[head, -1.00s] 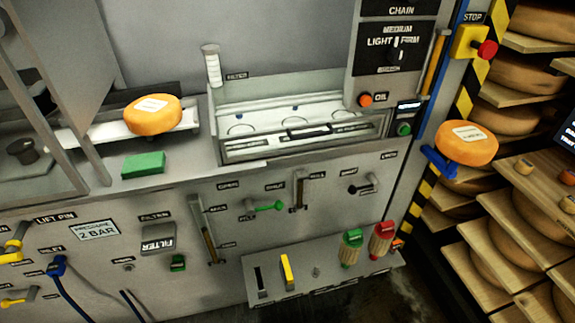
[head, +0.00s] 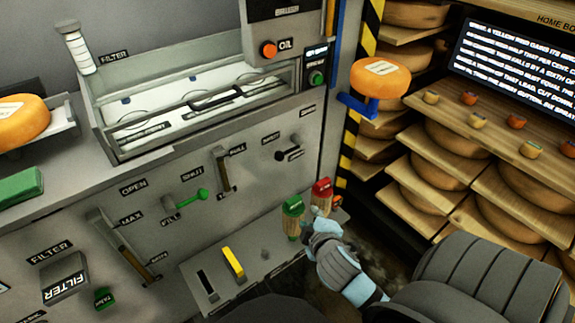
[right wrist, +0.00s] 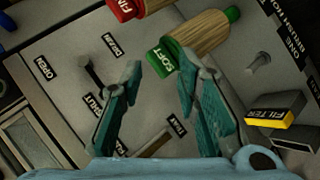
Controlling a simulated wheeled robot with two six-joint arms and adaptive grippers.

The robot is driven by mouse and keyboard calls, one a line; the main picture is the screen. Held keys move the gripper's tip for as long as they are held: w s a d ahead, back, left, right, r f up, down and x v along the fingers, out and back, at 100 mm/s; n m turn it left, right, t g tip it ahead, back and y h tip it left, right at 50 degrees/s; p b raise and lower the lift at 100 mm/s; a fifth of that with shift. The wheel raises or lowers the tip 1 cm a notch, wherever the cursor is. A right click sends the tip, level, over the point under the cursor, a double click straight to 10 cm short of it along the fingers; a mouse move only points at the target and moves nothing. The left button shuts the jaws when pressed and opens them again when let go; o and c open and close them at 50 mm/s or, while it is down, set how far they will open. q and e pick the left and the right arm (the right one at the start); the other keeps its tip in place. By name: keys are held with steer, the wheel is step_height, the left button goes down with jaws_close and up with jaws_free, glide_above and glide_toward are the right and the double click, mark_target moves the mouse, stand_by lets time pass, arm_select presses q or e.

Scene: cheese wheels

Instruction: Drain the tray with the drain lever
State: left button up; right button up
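A dark lever (head: 290,153) sticks out of the grey front panel, right of the green-handled lever; I take it as the drain lever. In the right wrist view a dark lever (right wrist: 92,70) stands between OPEN and SHUT labels, left of the fingers and apart from them. The shallow metal tray (head: 165,122) sits in the machine top above the panel. My right gripper (head: 322,228) is below the dark lever, by the red and green wooden handles. In the right wrist view the gripper (right wrist: 160,68) is open, with nothing held between its pads. My left gripper is out of view.
Green-topped (head: 293,208) and red-topped (head: 322,192) wooden handles stand on the lower ledge near my right gripper. An orange cheese (head: 380,76) rests on a blue bracket. Shelves with cheese wheels fill the right.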

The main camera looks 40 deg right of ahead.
mark_target(288, 153)
steer(key=w+d+r+n+t+h, duration=0.1)
steer(key=w+d+r+n+t, duration=0.1)
steer(key=w+r+n+t, duration=0.45)
steer(key=shift+g, duration=0.85)
steer(key=b+x, duration=0.3)
steer(key=x, duration=1.2)
steer(key=shift+w+a+r, duration=0.15)
steer(key=shift+r, duration=0.05)
jaws_close()
